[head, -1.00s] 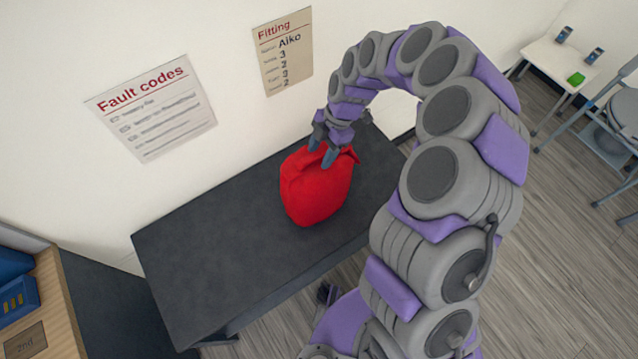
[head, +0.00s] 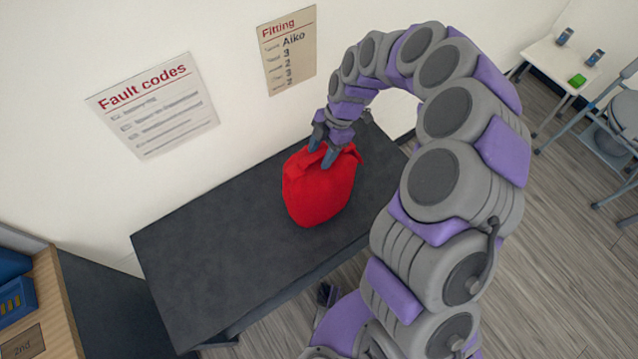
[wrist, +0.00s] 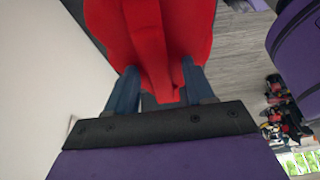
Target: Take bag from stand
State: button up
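The red bag (head: 318,190) stands upright on the dark stand (head: 190,270), its soft top bunched. My gripper (head: 325,145) is at the bag's top, pointing down, with its two blue-grey fingers spread. The wrist view shows the bag (wrist: 160,35) at close range and a fold of its top between the two fingers of my gripper (wrist: 160,78). The cloth lies against or very near both fingertips. A small gap shows beside the left finger lower down. I see no clear squeeze on the cloth. The far side of the bag's top is hidden.
A wall with a "Fault codes" sheet (head: 152,105) and a "Fitting" sheet (head: 286,48) rises behind the stand. A wooden shelf with blue bins (head: 15,298) is at the left. A white side table (head: 560,65) and chairs (head: 610,140) stand right. The stand's left part is bare.

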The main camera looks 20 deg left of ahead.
jog(key=shift+s+a, duration=0.1)
jog(key=shift+c, duration=0.7)
jog(key=shift+d+f, duration=0.1)
jog(key=shift+d, duration=0.2)
jog(key=c, duration=0.5)
jog(key=shift+a, duration=0.15)
grip_shut()
